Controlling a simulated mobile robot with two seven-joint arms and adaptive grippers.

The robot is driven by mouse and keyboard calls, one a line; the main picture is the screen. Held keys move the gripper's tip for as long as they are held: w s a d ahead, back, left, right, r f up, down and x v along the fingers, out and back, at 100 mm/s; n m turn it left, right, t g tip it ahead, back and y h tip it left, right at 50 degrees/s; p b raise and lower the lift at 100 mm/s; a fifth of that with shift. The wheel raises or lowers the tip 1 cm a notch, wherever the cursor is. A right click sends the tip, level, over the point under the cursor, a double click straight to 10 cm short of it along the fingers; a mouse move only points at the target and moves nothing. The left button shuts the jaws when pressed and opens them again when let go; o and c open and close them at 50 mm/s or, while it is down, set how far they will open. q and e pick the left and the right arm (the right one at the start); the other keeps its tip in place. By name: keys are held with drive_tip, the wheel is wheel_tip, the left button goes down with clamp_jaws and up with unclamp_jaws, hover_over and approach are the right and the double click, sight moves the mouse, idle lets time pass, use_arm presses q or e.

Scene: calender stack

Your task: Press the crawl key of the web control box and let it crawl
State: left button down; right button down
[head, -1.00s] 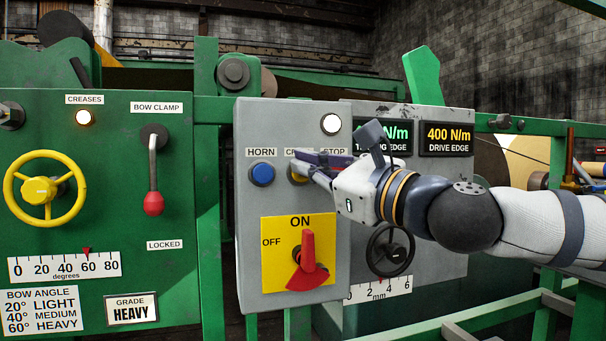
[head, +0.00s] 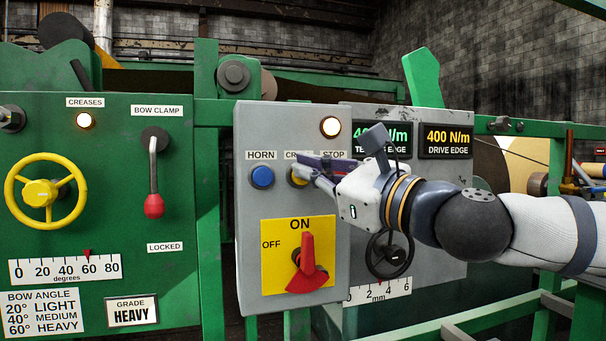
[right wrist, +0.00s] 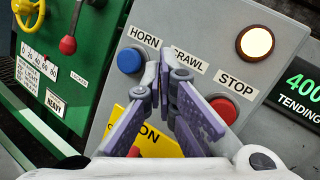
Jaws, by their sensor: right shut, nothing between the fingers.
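The grey web control box (head: 250,225) carries a blue HORN button (head: 262,177), a yellow crawl key (head: 295,179) partly hidden by my fingers, and a STOP key covered in the head view. The red STOP button (right wrist: 224,108) shows in the right wrist view, where the fingers hide the crawl key below the CRAWL label (right wrist: 189,58). My right gripper (head: 299,164) is shut and empty, its fingertips at the crawl key; I cannot tell whether they touch it. A round lamp (head: 330,127) glows amber-white above. My left gripper is not in view.
A red rotary switch (head: 307,260) points at ON on a yellow plate. Beside the box are tension displays (head: 447,139) and a black handwheel (head: 390,254). The green panel (head: 110,230) at left carries a yellow handwheel (head: 40,193) and a red-knobbed lever (head: 154,205).

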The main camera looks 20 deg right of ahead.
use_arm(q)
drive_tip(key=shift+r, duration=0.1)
use_arm(e)
drive_tip(key=shift+s, duration=0.2)
